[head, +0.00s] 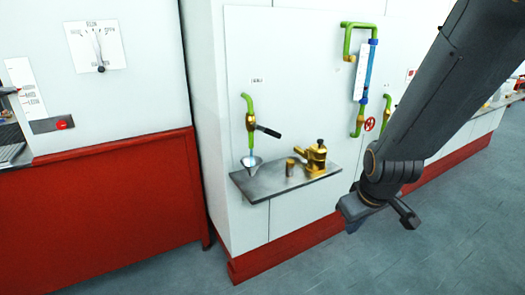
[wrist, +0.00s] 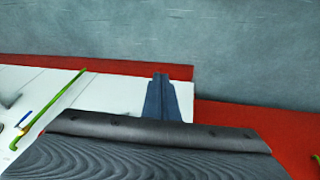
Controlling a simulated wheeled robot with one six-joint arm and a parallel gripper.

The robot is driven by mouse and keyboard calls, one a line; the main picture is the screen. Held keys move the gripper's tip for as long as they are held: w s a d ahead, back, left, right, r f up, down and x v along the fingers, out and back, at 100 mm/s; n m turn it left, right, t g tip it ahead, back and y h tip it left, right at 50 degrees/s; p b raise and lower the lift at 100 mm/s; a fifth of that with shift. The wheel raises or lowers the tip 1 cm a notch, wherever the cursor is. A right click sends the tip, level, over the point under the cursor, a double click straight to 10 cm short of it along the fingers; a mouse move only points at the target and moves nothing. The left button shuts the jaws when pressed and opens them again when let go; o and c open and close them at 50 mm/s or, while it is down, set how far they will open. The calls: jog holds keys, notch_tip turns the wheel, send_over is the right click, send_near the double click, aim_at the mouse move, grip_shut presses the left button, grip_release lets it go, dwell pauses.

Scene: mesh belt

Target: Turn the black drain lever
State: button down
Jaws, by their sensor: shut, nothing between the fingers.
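The black drain lever (head: 268,131) shows in the head view, pointing right and slightly down from a brass valve (head: 250,122). The wrist view shows the dark blue fingers (wrist: 160,80) together; I cannot make out the lever there.
A grey shelf (head: 262,190) below the lever holds a brass device (head: 315,158) and a small brown cylinder (head: 290,167). Green and blue pipes with a red handwheel (head: 369,124) are to the right. The grey floor (head: 440,240) in front is clear.

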aim_at(267, 130)
jog(key=w+a+f+n+t+y+b, duration=0.1)
jog(key=w+a+f+n+t+b, duration=0.15)
jog(key=w+n, duration=0.5)
jog(key=w+a+f+n+t+y+b, duration=0.1)
jog(key=w+a+n+t, duration=0.35)
jog(key=w, duration=0.55)
jog(key=w+a+r+n+t+y+b, duration=0.2)
jog(key=w+a+n+t+y+b, duration=0.7)
jog(key=n, duration=0.9)
jog(key=w+a+r+g+h+p, duration=0.1)
jog(key=w+a+r+h+p, duration=0.1)
jog(key=w+a+r+p, duration=0.2)
jog(key=w+r+p, duration=0.1)
jog(key=w+p, duration=0.2)
jog(key=w, duration=0.1)
jog(key=shift+w+a+r+g, duration=0.2)
jog(key=shift+w+a+g, duration=0.05)
jog(key=shift+w+g, duration=0.15)
